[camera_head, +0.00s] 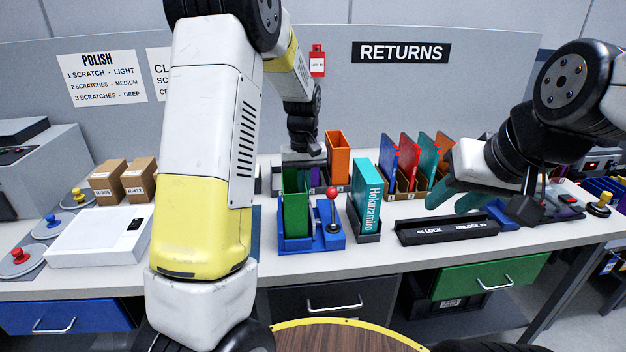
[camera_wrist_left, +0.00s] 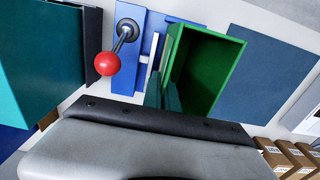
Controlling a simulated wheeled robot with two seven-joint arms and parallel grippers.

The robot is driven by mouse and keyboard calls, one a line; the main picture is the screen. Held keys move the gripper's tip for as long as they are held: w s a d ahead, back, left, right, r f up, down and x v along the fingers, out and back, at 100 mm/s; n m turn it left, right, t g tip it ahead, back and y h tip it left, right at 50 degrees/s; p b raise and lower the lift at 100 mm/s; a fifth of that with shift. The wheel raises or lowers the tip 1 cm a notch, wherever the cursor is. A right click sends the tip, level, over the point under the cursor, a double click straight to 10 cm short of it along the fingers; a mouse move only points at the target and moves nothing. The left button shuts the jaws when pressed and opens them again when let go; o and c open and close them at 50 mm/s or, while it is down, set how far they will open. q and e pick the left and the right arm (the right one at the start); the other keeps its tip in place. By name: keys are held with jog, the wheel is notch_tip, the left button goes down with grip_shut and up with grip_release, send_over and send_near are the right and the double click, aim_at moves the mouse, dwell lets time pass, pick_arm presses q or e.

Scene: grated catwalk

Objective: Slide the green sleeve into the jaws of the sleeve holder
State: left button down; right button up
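The green sleeve (camera_head: 294,216) stands upright at the blue sleeve holder (camera_head: 328,240), whose blue front edge covers its foot. The holder has a lever with a red ball (camera_head: 333,192). In the left wrist view the open-topped sleeve (camera_wrist_left: 212,68) is beside the blue holder body (camera_wrist_left: 130,45) and the red ball (camera_wrist_left: 106,64). My left gripper (camera_wrist_left: 163,95) has its teal fingers close together at the sleeve's near-left wall and looks shut on it. Whether the sleeve is fully between the jaws is hidden. My right gripper (camera_head: 455,198) hangs open and empty at the right.
A teal book (camera_head: 367,196) stands in a dark stand right of the holder. An orange sleeve (camera_head: 338,157) and a row of books (camera_head: 408,160) stand behind. A black lock bar (camera_head: 447,231) lies below my right gripper.

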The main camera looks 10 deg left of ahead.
pick_arm(q)
jog(key=c, duration=2.1)
grip_release()
jog(key=shift+f, duration=0.1)
jog(key=o, duration=0.9)
jog(key=shift+r, duration=4)
